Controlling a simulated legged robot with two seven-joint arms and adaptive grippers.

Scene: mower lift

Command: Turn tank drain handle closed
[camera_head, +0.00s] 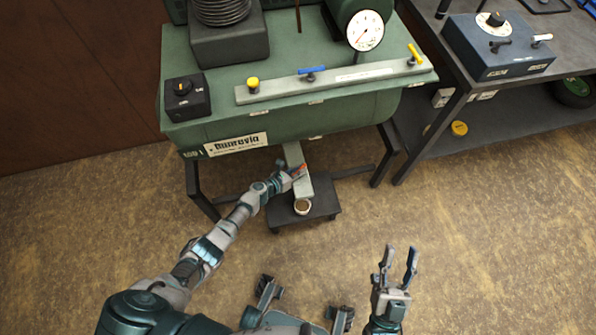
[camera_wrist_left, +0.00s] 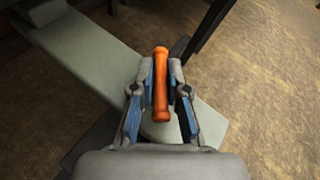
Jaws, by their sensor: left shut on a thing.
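The tank drain handle is an orange-red lever (camera_wrist_left: 160,85) between the fingers of my left gripper (camera_wrist_left: 160,100) in the left wrist view. The gripper is shut on it. In the head view the handle (camera_head: 299,170) is a small red-orange spot under the green tank (camera_head: 300,110), and my left gripper (camera_head: 287,174) reaches it from the left. The drain's pale grey bracket (camera_head: 294,155) runs down from the tank beside it. Part of the handle is hidden by the fingers. My right gripper (camera_head: 400,262) is open and empty, low in the head view, over the floor.
Tank legs stand on both sides. A workbench (camera_head: 440,110) with a blue box (camera_head: 497,48) is at the right. The floor at lower right is clear.

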